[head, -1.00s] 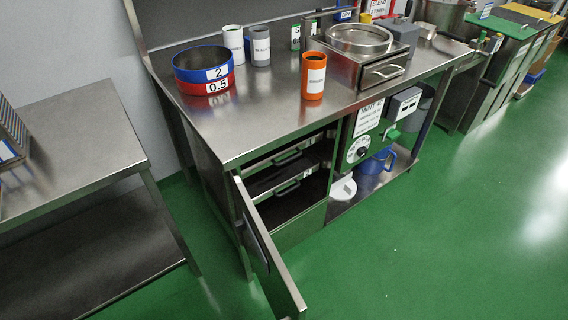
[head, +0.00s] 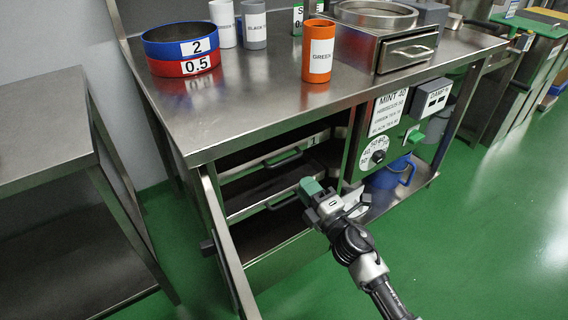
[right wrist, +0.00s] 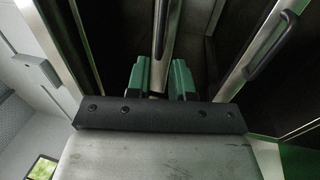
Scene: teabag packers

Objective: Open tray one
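Tray one, the upper tray with a "1" on its front (head: 313,141), sits in the open cabinet under the steel table. Its dark bar handle (head: 283,157) shows. A lower tray with a similar handle (head: 283,201) sits beneath it. My right gripper (head: 309,187) is in front of the cabinet opening, close to the right end of the lower handle. In the right wrist view its green fingers (right wrist: 161,78) are apart, with a tray front and dark handle (right wrist: 158,25) in line with the gap. Contact cannot be told. My left gripper is not in view.
The cabinet door (head: 228,250) stands open to the left of the trays. A control panel with a dial (head: 379,155) and a blue jug (head: 398,172) are to the right. An orange cup (head: 318,50) stands on the table (head: 250,105). Green floor is clear in front.

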